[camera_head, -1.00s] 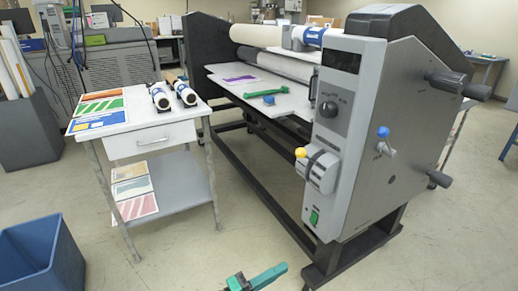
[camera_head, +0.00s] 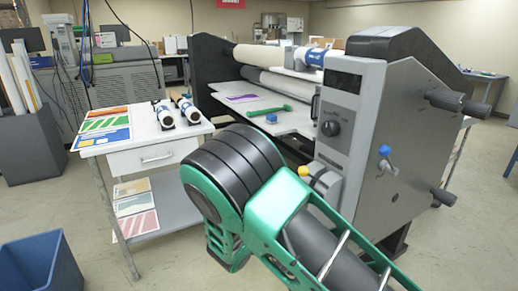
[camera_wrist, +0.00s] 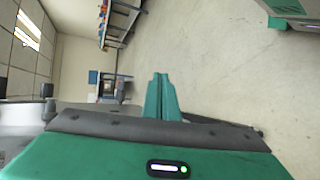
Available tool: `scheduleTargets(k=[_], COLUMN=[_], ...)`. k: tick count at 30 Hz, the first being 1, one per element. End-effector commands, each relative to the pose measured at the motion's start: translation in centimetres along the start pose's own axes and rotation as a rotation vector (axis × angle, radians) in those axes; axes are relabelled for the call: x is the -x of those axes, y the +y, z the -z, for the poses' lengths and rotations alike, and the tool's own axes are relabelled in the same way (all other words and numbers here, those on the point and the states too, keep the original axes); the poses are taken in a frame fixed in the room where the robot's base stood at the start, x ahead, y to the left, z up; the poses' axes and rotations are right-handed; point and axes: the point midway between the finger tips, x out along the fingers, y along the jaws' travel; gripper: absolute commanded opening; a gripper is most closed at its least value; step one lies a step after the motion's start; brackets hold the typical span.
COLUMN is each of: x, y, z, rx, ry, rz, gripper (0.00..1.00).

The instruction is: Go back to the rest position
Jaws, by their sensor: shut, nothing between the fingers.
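My gripper (camera_wrist: 161,97) shows in the wrist view as two green fingers lying together, shut, with nothing between them. Bare floor and a far wall lie beyond the fingertips. In the head view my green and black arm fills the lower middle, in front of the laminator (camera_head: 365,150) and the side table's right edge. The fingers cannot be made out in the head view. My arm hides the laminator's lower front.
A white side table (camera_head: 150,133) holds printed sheets (camera_head: 103,130) and two rolls (camera_head: 163,113). A green tool (camera_head: 270,110) and a blue block (camera_head: 271,118) lie on the laminator's feed table (camera_head: 238,100). A blue bin (camera_head: 40,265) stands at lower left, with open floor beside it.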

Motion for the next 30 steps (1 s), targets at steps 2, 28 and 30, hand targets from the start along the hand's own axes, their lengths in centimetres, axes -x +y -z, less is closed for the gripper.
scheduleTargets(k=[2, 28, 30], x=[-1.6, -13.1, -13.5], y=[2.0, 16.5, 17.2], z=[-0.3, -12.3, -13.7], rx=[-0.008, -0.241, -0.273], ry=[-0.057, -0.321, -0.318], rz=[0.083, 0.862, 0.913], gripper=[0.00, 0.00, 0.00])
